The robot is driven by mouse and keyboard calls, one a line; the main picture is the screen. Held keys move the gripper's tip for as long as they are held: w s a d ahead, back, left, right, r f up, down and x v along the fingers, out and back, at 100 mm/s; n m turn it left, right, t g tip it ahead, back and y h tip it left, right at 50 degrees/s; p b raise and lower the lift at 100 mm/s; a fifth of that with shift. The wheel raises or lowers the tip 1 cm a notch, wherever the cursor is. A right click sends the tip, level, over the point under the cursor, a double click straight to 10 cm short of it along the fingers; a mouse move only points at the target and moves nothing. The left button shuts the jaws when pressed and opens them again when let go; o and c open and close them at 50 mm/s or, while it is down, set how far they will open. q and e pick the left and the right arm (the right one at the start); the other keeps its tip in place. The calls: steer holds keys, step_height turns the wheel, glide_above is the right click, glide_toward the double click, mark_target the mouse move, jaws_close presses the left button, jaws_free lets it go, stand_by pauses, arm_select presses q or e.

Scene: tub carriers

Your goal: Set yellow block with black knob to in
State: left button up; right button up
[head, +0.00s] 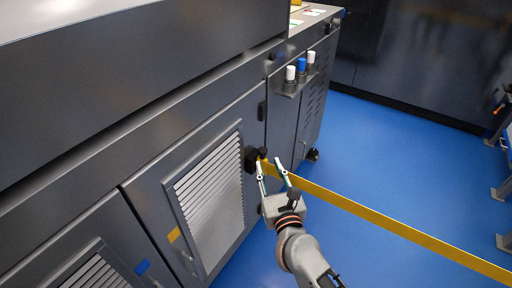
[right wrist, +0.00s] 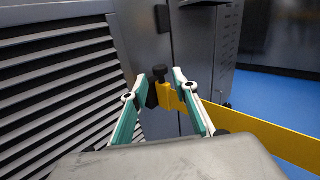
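The yellow block (right wrist: 171,97) with its black knob (right wrist: 160,73) is at the cabinet side, against a black holder (head: 250,159). I cannot tell how far it sits in the holder. In the head view the yellow block (head: 264,165) is small and partly hidden by my gripper. A yellow band runs from it to the right. My right gripper (head: 268,163) is open, with its fingertips pointing at the block. In the right wrist view the fingers (right wrist: 160,78) stand apart on either side of the block. I cannot tell whether they touch it. My left gripper is not in view.
The yellow band (head: 400,228) stretches across the blue floor (head: 385,150) to the lower right. The grey cabinet (head: 150,175) with louvred panels fills the left. Several white and blue capped bottles (head: 301,66) stand on a side shelf. Metal stands (head: 503,192) are at the right edge.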

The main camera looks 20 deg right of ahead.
mark_target(264, 153)
steer(key=shift+w+f+m, duration=0.3)
steer(key=shift+w+m, duration=0.1)
steer(key=shift+w, duration=0.05)
steer(key=shift+w+d+r+b, duration=0.1)
steer(key=shift+w+d+b, duration=0.05)
steer(key=shift+w, duration=1.1)
steer(key=shift+w+d+r+b, duration=0.1)
steer(key=shift+w+d, duration=0.1)
steer(key=shift+w, duration=1)
steer(key=shift+w+d+b, duration=0.15)
steer(key=shift+w, duration=1.1)
jaws_close()
